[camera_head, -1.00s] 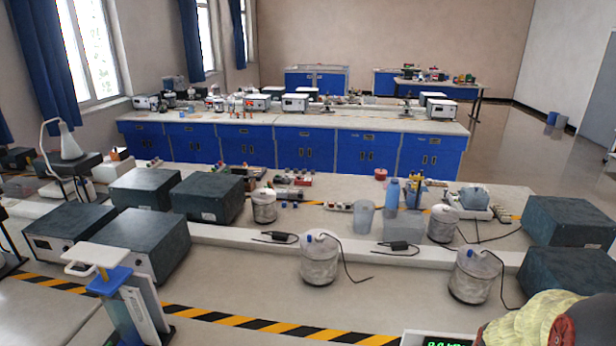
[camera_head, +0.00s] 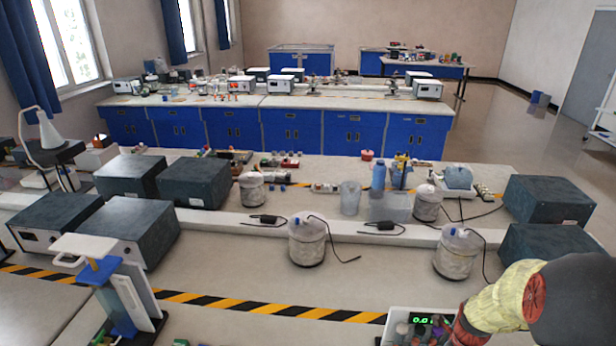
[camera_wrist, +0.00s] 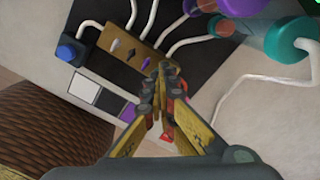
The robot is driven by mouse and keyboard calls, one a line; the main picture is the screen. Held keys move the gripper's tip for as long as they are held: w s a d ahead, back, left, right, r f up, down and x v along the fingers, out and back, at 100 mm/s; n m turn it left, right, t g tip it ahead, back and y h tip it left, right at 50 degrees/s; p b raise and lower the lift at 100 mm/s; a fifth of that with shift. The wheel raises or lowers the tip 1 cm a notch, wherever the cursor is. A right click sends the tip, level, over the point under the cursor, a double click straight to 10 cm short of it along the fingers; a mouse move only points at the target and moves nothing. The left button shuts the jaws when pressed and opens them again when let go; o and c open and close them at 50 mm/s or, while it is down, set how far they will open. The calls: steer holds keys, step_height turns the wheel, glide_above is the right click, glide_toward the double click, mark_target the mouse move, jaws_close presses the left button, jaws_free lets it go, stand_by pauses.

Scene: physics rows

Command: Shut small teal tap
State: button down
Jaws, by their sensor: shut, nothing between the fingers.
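In the wrist view my gripper (camera_wrist: 163,72) is shut and empty. Its yellow fingers meet at their tips, beside the right end of a tan block (camera_wrist: 128,45). The block carries several small taps (camera_wrist: 131,54) in purple, dark and brown tones; none of these is clearly teal. A teal-ended cylinder (camera_wrist: 288,38) lies at the upper right, with a purple and teal one (camera_wrist: 240,8) next to it. I cannot tell which part is the small teal tap. It does not show clearly in the head view, where my fingertips are also out of sight.
White tubes (camera_wrist: 238,82) curve around the block and cylinders. A blue knob (camera_wrist: 68,50) sits left of the block. In the head view a box with green digits (camera_head: 428,320) stands by my arm.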

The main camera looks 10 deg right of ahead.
steer(key=m, duration=0.3)
steer(key=c, duration=2.4)
jaws_free()
steer(key=shift+r, duration=0.1)
step_height(320, 180, up, 7)
steer(key=p, duration=0.5)
steer(key=shift+p, duration=0.35)
